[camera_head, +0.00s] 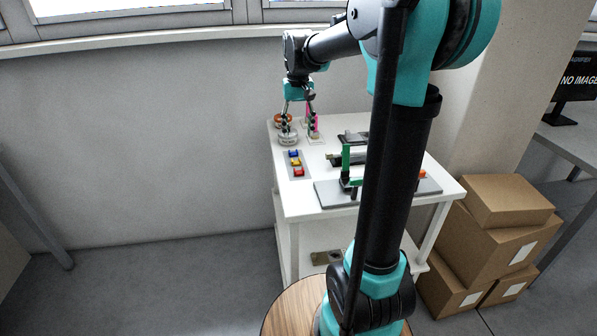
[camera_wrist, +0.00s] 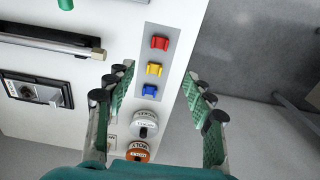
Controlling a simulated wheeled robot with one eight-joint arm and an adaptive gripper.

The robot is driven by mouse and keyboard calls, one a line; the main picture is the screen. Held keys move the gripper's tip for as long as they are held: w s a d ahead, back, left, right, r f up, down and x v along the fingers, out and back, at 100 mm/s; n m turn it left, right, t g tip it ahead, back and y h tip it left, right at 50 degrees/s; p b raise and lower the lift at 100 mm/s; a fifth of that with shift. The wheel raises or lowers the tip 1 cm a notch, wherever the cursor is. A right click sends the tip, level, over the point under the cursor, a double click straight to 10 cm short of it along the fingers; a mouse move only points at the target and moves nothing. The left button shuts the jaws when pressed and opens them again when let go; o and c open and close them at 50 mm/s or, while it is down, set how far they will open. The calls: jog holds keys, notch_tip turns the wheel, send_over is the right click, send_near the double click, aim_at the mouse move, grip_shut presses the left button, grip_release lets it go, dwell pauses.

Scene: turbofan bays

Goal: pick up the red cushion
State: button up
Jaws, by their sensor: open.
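The red cushion (camera_wrist: 160,43) is a small block at the far end of a grey strip (camera_wrist: 137,64) in the wrist view, in a row with a yellow and a blue one. In the head view the red cushion (camera_head: 298,172) sits at the near end of that row on the white table. My gripper (camera_wrist: 157,105) is open and empty, its fingers spread either side of the row's blue end in the wrist view. In the head view my gripper (camera_head: 299,120) hangs over the table's back left part, behind the row. The cushion is apart from the fingers and unobstructed.
The yellow cushion (camera_wrist: 154,69) and blue cushion (camera_wrist: 149,90) share the strip. A white round piece (camera_wrist: 144,123) and an orange one (camera_wrist: 138,151) stand beyond the blue end. A green-ended fixture (camera_head: 346,165) stands right of the row. Cardboard boxes (camera_head: 505,235) are stacked right of the table.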

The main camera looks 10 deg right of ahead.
aim_at(299, 171)
notch_tip(299, 171, down, 14)
jog(key=shift+d+r, duration=0.1)
jog(key=c, duration=0.9)
jog(key=shift+r, duration=0.1)
notch_tip(299, 171, up, 20)
jog(key=shift+f, duration=0.1)
dwell(0.6)
